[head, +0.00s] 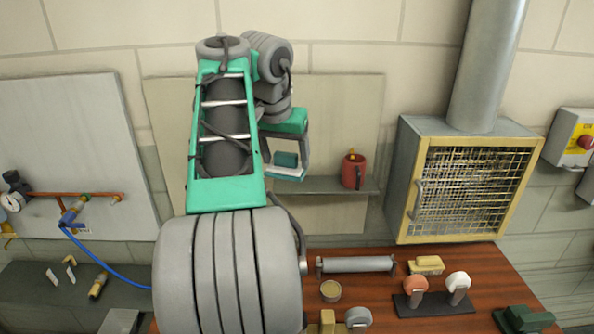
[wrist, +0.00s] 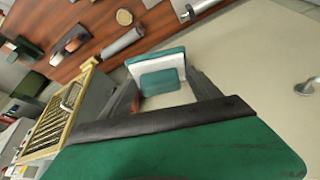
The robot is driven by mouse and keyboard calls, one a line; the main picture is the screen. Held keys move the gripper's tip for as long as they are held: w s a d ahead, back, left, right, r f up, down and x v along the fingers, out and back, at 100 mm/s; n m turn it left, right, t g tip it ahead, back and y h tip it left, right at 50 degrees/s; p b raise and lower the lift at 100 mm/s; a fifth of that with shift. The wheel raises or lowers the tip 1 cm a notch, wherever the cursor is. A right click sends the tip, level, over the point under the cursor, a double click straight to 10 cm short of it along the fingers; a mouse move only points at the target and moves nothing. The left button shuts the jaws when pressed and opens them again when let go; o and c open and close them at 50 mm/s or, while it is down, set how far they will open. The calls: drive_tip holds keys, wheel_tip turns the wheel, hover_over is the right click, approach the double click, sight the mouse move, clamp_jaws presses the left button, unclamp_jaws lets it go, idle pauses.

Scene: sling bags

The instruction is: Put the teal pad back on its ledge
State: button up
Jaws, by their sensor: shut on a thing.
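The teal pad (head: 286,160) has a teal block on a white layer with a teal edge. My gripper (head: 286,170) is shut on it, and the fingers stand at either side. In the wrist view the pad (wrist: 160,82) sits between the dark fingers of my gripper (wrist: 162,76). The grey ledge (head: 328,185) runs along the wall panel to the right of the pad in the head view. The pad overlaps the ledge's left end in the picture; whether it touches the ledge cannot be told. The ledge's left part is hidden by my gripper.
A metal cabinet with a yellow-framed mesh door (head: 470,185) is on the wall further right. A wooden bench (head: 390,265) below carries a grey roller (head: 356,264), a round tin (head: 330,291) and several tools.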

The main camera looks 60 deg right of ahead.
drive_tip(key=shift+s+d+r+m, duration=0.2)
drive_tip(key=shift+s+r, duration=0.2)
drive_tip(key=shift+s, duration=0.1)
drive_tip(key=shift+s+d+r+m, duration=0.2)
drive_tip(key=shift+s+r, duration=0.2)
drive_tip(key=shift+s, duration=0.05)
drive_tip(key=shift+s+d, duration=0.1)
drive_tip(key=shift+d, duration=0.15)
drive_tip(key=w+d+f, duration=0.1)
drive_tip(key=d+f, duration=0.2)
drive_tip(key=d, duration=0.1)
drive_tip(key=w+d+f, duration=0.2)
drive_tip(key=d+f, duration=0.1)
drive_tip(key=d, duration=0.1)
drive_tip(key=w+d+f, duration=0.2)
drive_tip(key=d+f, duration=0.1)
drive_tip(key=shift+w+d+f+b, duration=0.25)
drive_tip(key=shift+d+b, duration=0.15)
wheel_tip(320, 180, down, 3)
drive_tip(key=shift+d+b, duration=0.15)
drive_tip(key=shift+b, duration=0.5)
drive_tip(key=shift+c, duration=0.6)
drive_tip(key=shift+w+f, duration=0.15)
drive_tip(key=shift+f, duration=0.05)
drive_tip(key=shift+f, duration=0.25)
drive_tip(key=o, duration=1.4)
